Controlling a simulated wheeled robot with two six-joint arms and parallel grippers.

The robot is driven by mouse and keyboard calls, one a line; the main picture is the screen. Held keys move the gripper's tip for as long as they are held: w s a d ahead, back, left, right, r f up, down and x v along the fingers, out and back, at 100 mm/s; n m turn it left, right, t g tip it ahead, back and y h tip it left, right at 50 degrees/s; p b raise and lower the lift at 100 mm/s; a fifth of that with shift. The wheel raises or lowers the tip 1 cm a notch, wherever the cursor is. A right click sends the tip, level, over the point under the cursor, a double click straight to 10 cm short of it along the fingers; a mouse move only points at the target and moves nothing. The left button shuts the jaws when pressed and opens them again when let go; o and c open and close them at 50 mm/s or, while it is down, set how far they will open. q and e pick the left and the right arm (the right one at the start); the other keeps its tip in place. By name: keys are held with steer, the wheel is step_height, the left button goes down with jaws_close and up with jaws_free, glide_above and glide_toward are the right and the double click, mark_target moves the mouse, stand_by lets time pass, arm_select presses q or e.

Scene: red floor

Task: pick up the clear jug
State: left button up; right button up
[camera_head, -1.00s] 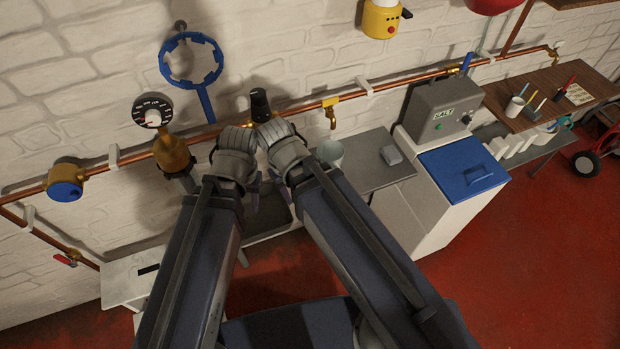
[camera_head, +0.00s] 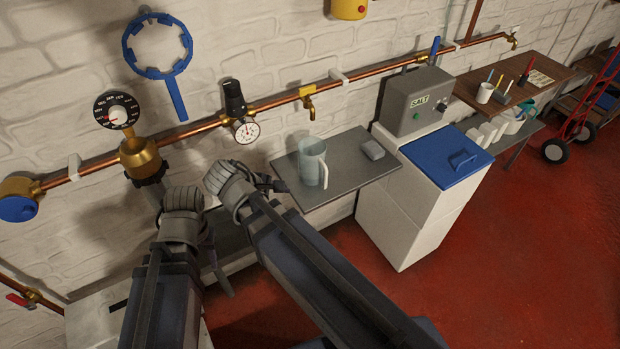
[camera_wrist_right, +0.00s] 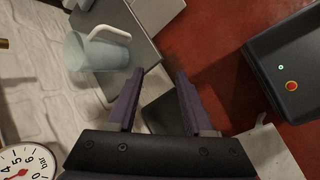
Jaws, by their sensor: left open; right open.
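The clear jug (camera_head: 311,165) stands upright on a grey shelf (camera_head: 345,180) below the copper pipe, its white handle on the right side. In the right wrist view the jug (camera_wrist_right: 98,55) is at the upper left, outside the jaws and beyond the left finger. My right gripper (camera_head: 274,185) is left of the jug in the head view, open and apart from it; its open fingers (camera_wrist_right: 160,76) have nothing between them. My left gripper (camera_head: 222,276) is open, lower and further left, partly hidden by its own wrist.
A small grey block (camera_head: 373,150) sits right of the jug. A brass tap (camera_head: 308,100) and a pressure gauge (camera_head: 245,130) hang close above.

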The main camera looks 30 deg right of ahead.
mark_target(326, 172)
steer(key=w+d+f+n+t+h+b, duration=0.1)
steer(key=w+d+f+n+h+b, duration=0.1)
steer(key=b, duration=0.6)
steer(key=w+d+f+n+t+h+b, duration=0.1)
steer(key=d+f+n+h+b, duration=0.3)
steer(key=b, duration=0.4)
steer(key=w+d+f+n+h+b, duration=0.3)
steer(key=w+d+n+b, duration=0.1)
steer(key=b, duration=0.4)
steer(key=shift+w+d+f+n+t+h, duration=0.1)
steer(key=shift+d+f+n+t+h, duration=0.2)
steer(key=shift+d+t+h, duration=0.15)
steer(key=shift+w+d+r+n+h+b, duration=0.1)
steer(key=shift+d+r+n+h+b, duration=0.05)
steer(key=shift+r+n+h+b, duration=0.15)
steer(key=shift+x, duration=3.85)
jaws_close()
